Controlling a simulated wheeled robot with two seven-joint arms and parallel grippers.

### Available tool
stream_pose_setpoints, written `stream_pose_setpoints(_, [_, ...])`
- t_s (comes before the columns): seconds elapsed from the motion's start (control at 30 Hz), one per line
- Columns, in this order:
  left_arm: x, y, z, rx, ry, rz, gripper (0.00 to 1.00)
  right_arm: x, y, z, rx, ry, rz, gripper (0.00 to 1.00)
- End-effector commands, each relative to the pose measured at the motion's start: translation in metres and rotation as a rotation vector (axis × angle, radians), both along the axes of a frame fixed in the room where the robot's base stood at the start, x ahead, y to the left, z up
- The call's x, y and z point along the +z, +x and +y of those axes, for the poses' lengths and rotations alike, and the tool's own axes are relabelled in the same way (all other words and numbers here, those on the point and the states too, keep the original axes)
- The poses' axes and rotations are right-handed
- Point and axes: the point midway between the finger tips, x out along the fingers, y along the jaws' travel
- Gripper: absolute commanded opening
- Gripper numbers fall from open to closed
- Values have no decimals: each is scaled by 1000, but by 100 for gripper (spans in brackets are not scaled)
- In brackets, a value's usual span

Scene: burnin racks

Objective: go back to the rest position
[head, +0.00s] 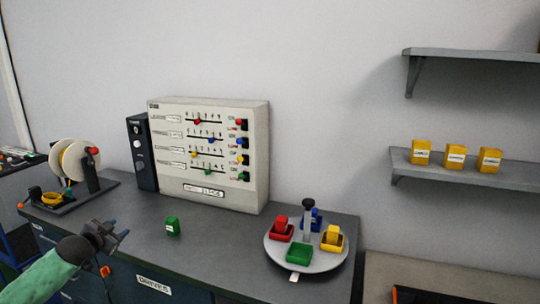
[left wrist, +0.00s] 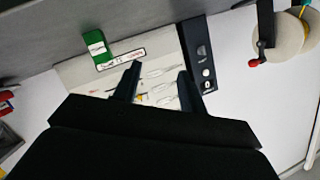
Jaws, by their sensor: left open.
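My left gripper (head: 113,236) is open and empty at the lower left of the head view, over the front left part of the grey bench top (head: 225,258). In the left wrist view its two fingers (left wrist: 157,88) stand apart with nothing between them. A green block with a white label (head: 173,226) stands on the bench to the right of the gripper, apart from it; it also shows in the left wrist view (left wrist: 120,50). My right gripper is in neither view.
A white slider panel (head: 258,160) and a dark box (head: 142,150) stand at the back. A reel stand (head: 92,176) is at left. A round tray (head: 325,266) with coloured holders is at right. Yellow boxes (head: 455,156) sit on a wall shelf (head: 425,172).

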Motion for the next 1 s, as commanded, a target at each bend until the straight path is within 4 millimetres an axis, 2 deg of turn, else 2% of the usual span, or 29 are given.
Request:
stream_pose_setpoints(0.03, [-24, -12, -1, 9, 17, 43, 42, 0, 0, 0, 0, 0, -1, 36])
stream_pose_setpoints(0.2, [-99, -59, 1, 52, 97, 196, 42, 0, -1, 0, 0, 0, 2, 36])
stream_pose_setpoints(0.37, [-162, -113, 4, 91, 175, 338, 42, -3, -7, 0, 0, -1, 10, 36])
stream_pose_setpoints(0.5, [-210, -164, 7, 125, 245, 459, 42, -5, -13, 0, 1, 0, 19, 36])
stream_pose_setpoints(0.67, [-256, -228, 12, 161, 329, 594, 42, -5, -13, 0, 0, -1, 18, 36])
stream_pose_setpoints(0.8, [-289, -286, 16, 191, 404, 708, 42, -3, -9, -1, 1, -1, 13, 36])
stream_pose_setpoints(1.0, [-318, -363, 22, 230, 502, 848, 42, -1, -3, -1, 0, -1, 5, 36])
